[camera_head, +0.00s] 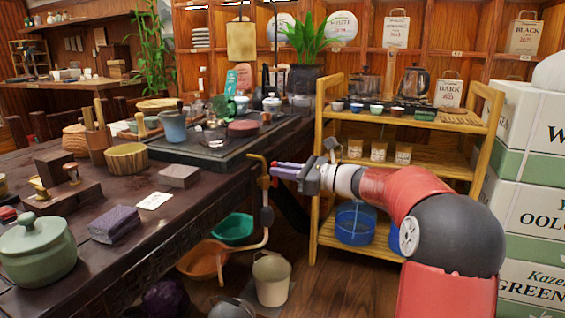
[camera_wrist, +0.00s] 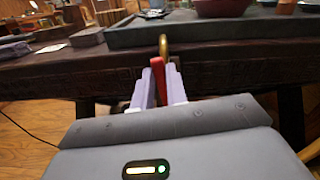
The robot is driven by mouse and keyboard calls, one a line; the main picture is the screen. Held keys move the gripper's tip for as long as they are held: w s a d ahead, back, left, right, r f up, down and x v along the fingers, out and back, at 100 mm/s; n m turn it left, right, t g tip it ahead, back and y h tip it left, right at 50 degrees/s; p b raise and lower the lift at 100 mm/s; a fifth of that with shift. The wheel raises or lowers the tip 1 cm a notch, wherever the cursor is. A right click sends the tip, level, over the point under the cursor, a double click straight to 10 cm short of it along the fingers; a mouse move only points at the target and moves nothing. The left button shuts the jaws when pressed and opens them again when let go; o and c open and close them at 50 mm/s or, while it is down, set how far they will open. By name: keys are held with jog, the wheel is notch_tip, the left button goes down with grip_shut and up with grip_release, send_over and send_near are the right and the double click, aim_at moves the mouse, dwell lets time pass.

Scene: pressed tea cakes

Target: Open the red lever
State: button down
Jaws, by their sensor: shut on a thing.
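The red lever (camera_wrist: 158,76) stands between the two pale fingers of my gripper (camera_wrist: 161,78) in the wrist view. The fingers are closed on it. A curved brass pipe (camera_wrist: 163,44) rises just beyond it. In the head view my gripper (camera_head: 279,170) reaches left to the upright brass pipe (camera_head: 266,232) at the table's edge. The lever is hard to make out there, hidden by the fingers. The pipe has a hooked top and a bend low down.
The dark table (camera_head: 130,235) with tea ware fills the left. A beige bucket (camera_head: 271,279), an orange basin (camera_head: 203,259) and a green basin (camera_head: 232,229) sit below by the pipe. A wooden shelf (camera_head: 318,200) and stacked boxes (camera_head: 530,190) stand right.

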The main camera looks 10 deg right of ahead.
jog(key=m+p, duration=0.1)
jog(key=p, duration=0.1)
jog(key=shift+w+d+m+p, duration=0.25)
jog(key=shift+w+m+p, duration=0.05)
jog(key=shift+m+p, duration=0.1)
jog(key=c, duration=1.4)
grip_release()
jog(key=v, duration=0.7)
jog(key=shift+s+d, duration=0.25)
jog(key=shift+d, duration=0.05)
